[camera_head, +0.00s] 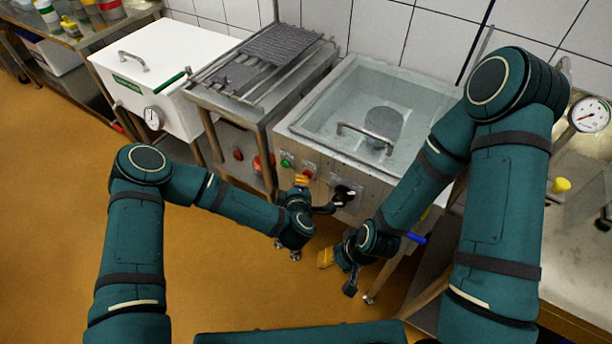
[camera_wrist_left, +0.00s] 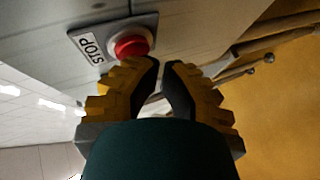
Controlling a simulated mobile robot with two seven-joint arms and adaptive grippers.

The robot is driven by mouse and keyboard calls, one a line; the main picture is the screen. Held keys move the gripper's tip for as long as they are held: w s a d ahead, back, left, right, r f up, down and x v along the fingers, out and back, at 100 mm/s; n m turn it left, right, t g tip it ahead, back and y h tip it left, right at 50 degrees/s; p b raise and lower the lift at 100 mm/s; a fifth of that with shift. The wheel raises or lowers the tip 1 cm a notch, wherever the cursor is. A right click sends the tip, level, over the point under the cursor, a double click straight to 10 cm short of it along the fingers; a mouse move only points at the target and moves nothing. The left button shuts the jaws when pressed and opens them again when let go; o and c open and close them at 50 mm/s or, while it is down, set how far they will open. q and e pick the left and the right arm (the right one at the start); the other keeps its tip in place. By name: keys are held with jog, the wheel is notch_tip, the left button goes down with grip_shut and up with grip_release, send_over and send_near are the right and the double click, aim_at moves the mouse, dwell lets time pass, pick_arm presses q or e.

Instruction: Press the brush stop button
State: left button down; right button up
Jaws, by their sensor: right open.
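The red stop button (camera_wrist_left: 131,45) sits on a grey plate marked STOP in the left wrist view. In the head view a red button (camera_head: 308,172) is on the front panel of the glass-lidded basin (camera_head: 355,176), right of a green button (camera_head: 285,161). My left gripper (camera_head: 301,180) is right by this red button. In the left wrist view its yellow fingertips (camera_wrist_left: 161,63) are brought together, empty, just beside and below the red cap; I cannot tell if they touch it. My right gripper (camera_head: 333,257) is open and empty, low in front of the basin.
A black switch (camera_head: 344,194) is on the same panel, right of the buttons. Left of the basin stand a steel rack table (camera_head: 230,104) and a white lidded box (camera_head: 165,65). A steel counter (camera_head: 575,240) is at the right. The orange floor is clear at the left.

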pick_arm(q)
jog(key=shift+w+d, duration=0.1)
jog(key=shift+w, duration=0.1)
dwell(0.6)
jog(key=shift+s+a, duration=0.55)
jog(key=shift+s, duration=0.2)
jog(key=s+a, duration=0.1)
jog(key=s, duration=0.1)
jog(key=s+a+p, duration=0.1)
jog(key=s+a, duration=0.1)
dwell(1.0)
